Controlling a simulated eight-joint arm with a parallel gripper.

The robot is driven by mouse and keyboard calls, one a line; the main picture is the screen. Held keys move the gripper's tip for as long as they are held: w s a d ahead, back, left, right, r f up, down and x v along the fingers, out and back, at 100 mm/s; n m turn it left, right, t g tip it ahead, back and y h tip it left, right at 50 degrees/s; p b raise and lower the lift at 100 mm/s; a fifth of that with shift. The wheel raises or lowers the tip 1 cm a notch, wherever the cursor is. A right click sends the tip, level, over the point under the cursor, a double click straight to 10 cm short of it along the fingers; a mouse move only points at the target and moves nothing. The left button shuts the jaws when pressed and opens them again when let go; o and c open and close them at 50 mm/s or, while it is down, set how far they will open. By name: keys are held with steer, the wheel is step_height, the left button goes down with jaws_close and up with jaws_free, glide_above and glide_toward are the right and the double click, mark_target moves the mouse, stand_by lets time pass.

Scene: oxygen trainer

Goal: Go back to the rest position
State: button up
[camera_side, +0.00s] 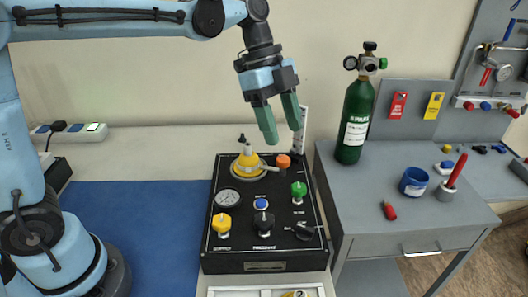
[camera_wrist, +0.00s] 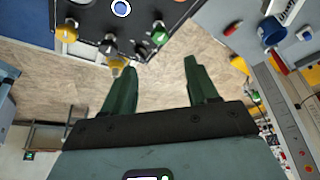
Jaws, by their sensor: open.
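My gripper (camera_side: 282,122) is open, with its two green fingers apart and nothing between them. In the side view it hangs above the back of the black trainer panel (camera_side: 228,245). The panel carries a gauge (camera_side: 228,198), a yellow dome part (camera_side: 247,163), an orange knob (camera_side: 283,161), a green knob (camera_side: 299,189), a blue button (camera_side: 260,204) and a yellow knob (camera_side: 223,222). In the wrist view my gripper (camera_wrist: 158,80) shows both fingers spread, with the panel's edge, blue button (camera_wrist: 121,8) and green knob (camera_wrist: 159,35) at the top.
A green oxygen cylinder (camera_side: 354,122) stands upright on the grey cart (camera_side: 350,190), right of my gripper. A blue cup (camera_side: 414,181), a red marker in a holder (camera_side: 448,188) and a small red item (camera_side: 389,211) are on the cart. A blue mat (camera_side: 150,240) lies left of the panel, largely clear.

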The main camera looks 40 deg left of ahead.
steer(key=s+a+f+n+t+y, duration=0.4)
steer(key=s+a+n, duration=0.6)
steer(key=n, duration=0.8)
steer(key=shift+s+a+f+t, duration=0.3)
steer(key=shift+a+f+t, duration=0.55)
steer(key=shift+t, duration=0.65)
steer(key=shift+d+f, duration=0.15)
